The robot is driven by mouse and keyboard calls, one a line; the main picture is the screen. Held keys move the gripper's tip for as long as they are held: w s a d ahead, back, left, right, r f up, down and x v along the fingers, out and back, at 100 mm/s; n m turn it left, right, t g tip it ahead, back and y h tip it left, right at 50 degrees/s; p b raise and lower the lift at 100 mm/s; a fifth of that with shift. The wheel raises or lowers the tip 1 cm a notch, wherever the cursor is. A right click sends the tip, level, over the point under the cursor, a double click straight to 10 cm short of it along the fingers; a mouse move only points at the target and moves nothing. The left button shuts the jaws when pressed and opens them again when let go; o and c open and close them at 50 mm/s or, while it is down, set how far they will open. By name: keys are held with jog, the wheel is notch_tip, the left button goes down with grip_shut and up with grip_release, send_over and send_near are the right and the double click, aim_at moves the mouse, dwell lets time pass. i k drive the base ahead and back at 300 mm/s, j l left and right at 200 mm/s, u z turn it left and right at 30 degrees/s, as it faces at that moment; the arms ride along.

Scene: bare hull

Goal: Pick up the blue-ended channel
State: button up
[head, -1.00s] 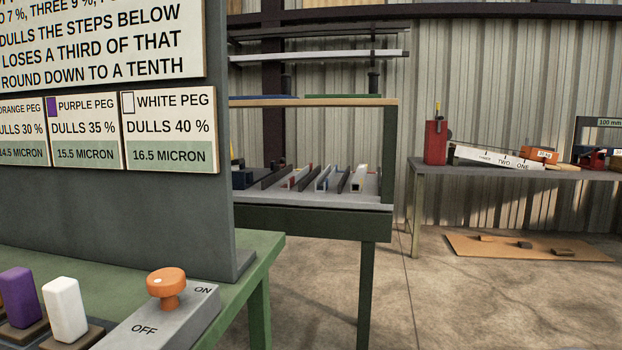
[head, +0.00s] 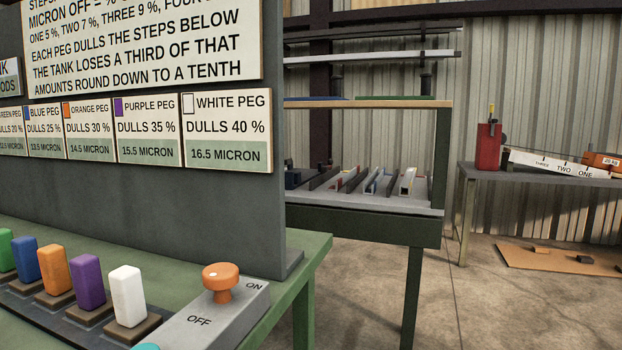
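Several long channels lie side by side on a grey-topped bench (head: 365,205) beyond the board. One light channel with a blue part (head: 374,182) lies near the middle of the row; it is small and its end is hard to make out. A red-marked channel (head: 349,181) lies to its left and a pale channel with a yellowish end (head: 408,181) to its right. Dark dividers stand between them. My gripper is not in view.
A green table (head: 300,262) in front holds coloured pegs, a white peg (head: 127,296) and a switch box with an orange knob (head: 220,283). A tall grey board (head: 150,215) rises behind them. Open floor (head: 475,310) lies at right, with a cardboard sheet (head: 560,258).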

aim_at(369, 188)
jog(key=i+l+z, duration=0.75)
jog(key=i+z, duration=0.2)
jog(key=i+l, duration=0.15)
jog(key=i, duration=0.45)
jog(key=i+l, duration=0.15)
jog(key=i, duration=0.45)
jog(key=i+l+z, duration=0.1)
jog(key=i, duration=0.5)
jog(key=i+j+u, duration=0.1)
jog(key=i+u, duration=0.2)
jog(key=i, duration=0.35)
jog(key=i+u, duration=0.25)
jog(key=i, duration=0.4)
jog(key=i+l+u, duration=0.15)
jog(key=i+u, duration=0.15)
jog(key=i, duration=0.35)
jog(key=i+u, duration=0.55)
jog(key=u, duration=0.3)
jog(key=i+l+u, duration=0.25)
jog(key=u, duration=0.15)
jog(key=i+l+u, duration=0.25)
jog(key=u, duration=0.2)
